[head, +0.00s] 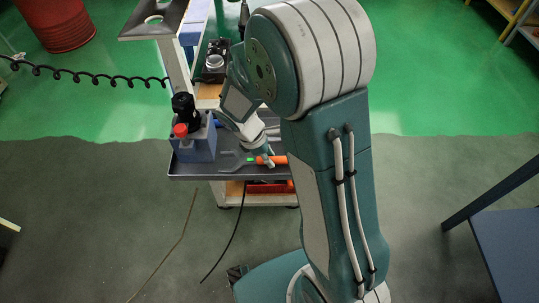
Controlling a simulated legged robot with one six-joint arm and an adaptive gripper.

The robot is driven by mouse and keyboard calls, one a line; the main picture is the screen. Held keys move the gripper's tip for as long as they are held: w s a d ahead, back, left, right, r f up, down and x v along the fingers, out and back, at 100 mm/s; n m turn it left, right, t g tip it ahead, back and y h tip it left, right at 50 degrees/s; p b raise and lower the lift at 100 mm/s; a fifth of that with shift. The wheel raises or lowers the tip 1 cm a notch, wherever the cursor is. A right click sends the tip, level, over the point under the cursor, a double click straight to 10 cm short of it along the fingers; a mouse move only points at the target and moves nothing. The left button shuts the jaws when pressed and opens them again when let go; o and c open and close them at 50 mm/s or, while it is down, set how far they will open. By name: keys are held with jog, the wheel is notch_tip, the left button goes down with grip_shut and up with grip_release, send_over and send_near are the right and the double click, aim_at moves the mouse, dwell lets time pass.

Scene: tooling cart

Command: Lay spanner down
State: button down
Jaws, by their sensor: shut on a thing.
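The spanner (231,160) has a grey forked head pointing left and an orange handle with a green band near the head. It is low over the front part of the cart's grey tray (194,169). I cannot tell whether it touches the tray. My gripper (267,161) points down and is shut on the spanner at its orange handle. My arm hides part of the tray on the right and the handle's far end.
A blue-grey box (196,142) with a black and red-topped item stands on the tray's left side. A camera-like black device (215,62) sits farther back. Orange-red items (262,187) lie on the shelf below. A blue table (508,245) stands at right.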

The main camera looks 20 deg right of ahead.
jog(key=shift+f, duration=0.1)
jog(key=shift+c, duration=1.8)
grip_release()
jog(key=v, duration=1.2)
jog(key=s+d+r+m+t+y, duration=0.4)
jog(key=s+r+m+t, duration=0.3)
jog(key=s+r+m, duration=0.5)
jog(key=s+m, duration=0.2)
jog(key=s, duration=0.1)
jog(key=shift+s+d+r, duration=0.2)
jog(key=shift+s+r, duration=0.15)
jog(key=shift+r, duration=0.05)
